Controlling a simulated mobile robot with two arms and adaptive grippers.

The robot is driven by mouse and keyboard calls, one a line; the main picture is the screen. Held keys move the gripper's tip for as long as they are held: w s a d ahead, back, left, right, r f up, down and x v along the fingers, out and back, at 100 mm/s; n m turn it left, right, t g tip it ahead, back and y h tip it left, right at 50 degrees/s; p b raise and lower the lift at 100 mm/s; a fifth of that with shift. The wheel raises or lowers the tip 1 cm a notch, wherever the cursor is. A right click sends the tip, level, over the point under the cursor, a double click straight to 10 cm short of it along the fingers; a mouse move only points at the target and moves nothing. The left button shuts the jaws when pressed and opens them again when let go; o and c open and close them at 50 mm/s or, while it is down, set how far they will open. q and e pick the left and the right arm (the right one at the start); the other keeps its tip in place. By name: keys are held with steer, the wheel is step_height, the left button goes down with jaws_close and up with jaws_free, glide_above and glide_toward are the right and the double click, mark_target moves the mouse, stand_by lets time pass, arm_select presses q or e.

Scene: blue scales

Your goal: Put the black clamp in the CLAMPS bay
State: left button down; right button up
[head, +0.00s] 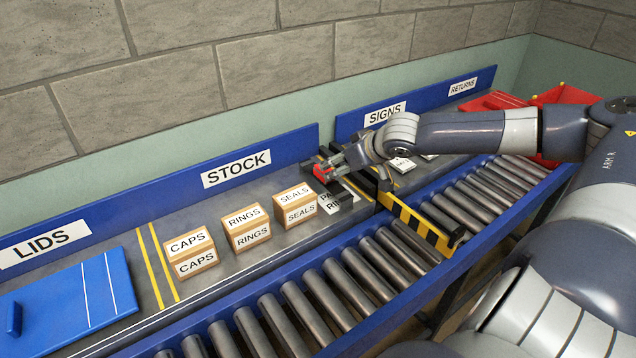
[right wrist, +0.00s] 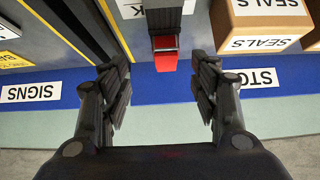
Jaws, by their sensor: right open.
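The black clamp (head: 337,201) with a red end lies at the right end of the STOCK section, over a partly hidden white label. It also shows in the right wrist view (right wrist: 165,22), its red end (right wrist: 165,55) toward me. My right gripper (head: 336,166) is over it. In the right wrist view its fingers (right wrist: 162,85) are spread on either side of the red end, with gaps on both sides. In the head view the gripper hides part of the clamp. No CLAMPS label is readable. My left gripper is not in view.
Boxes marked CAPS (head: 189,252), RINGS (head: 247,228) and SEALS (head: 296,205) stand left of the clamp. A yellow-black striped barrier (head: 418,223) is to its right. A roller conveyor (head: 330,290) runs in front. A blue lid (head: 70,300) lies at left, red bins (head: 565,95) at back right.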

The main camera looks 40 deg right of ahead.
mark_target(330, 170)
steer(key=shift+w+d+f, duration=0.1)
steer(key=shift+w+f, duration=0.25)
steer(key=shift+f, duration=0.35)
steer(key=shift+w+f, duration=0.1)
steer(key=shift+w, duration=0.3)
steer(key=shift+b+x, duration=0.3)
steer(key=shift+x, duration=1.85)
steer(key=shift+w+a+p+x, duration=0.1)
steer(key=shift+a+p+x, duration=0.1)
steer(key=shift+x, duration=1.05)
steer(key=shift+w+a+p+x, duration=0.1)
steer(key=shift+w+a+x, duration=0.1)
steer(key=shift+x, duration=1.1)
steer(key=shift+w+f, duration=0.1)
steer(key=shift+w, duration=0.05)
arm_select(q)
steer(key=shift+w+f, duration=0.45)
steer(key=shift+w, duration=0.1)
arm_select(e)
jaws_close()
